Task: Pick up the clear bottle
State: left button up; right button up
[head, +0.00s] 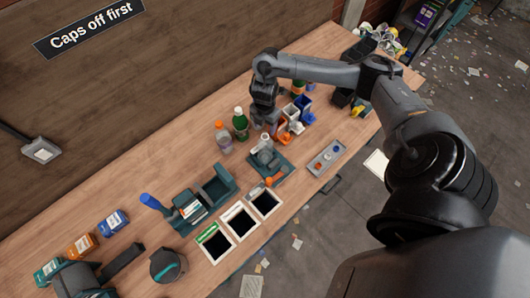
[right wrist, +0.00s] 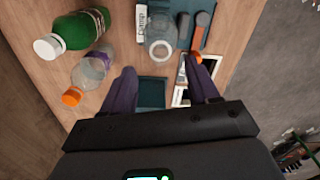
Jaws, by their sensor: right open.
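The clear bottle (head: 223,138) with an orange cap stands on the wooden table in the head view, beside a green bottle (head: 240,124) with a white cap. My right gripper (right wrist: 160,68) is open and empty, above the table and to the right of both bottles in the head view.
A teal tray (head: 282,168) with a clear round item (right wrist: 160,48) lies below my right gripper. Three white-rimmed bins (head: 238,219), a teal holder (head: 222,187), a grey tray (head: 327,158) and small boxes (head: 82,245) share the table. Bare wood lies left of the bottles.

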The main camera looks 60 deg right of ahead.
aim_at(265, 134)
jog(key=shift+f+p, duration=0.45)
jog(key=shift+f, duration=2.8)
jog(key=shift+c, duration=0.4)
grip_shut()
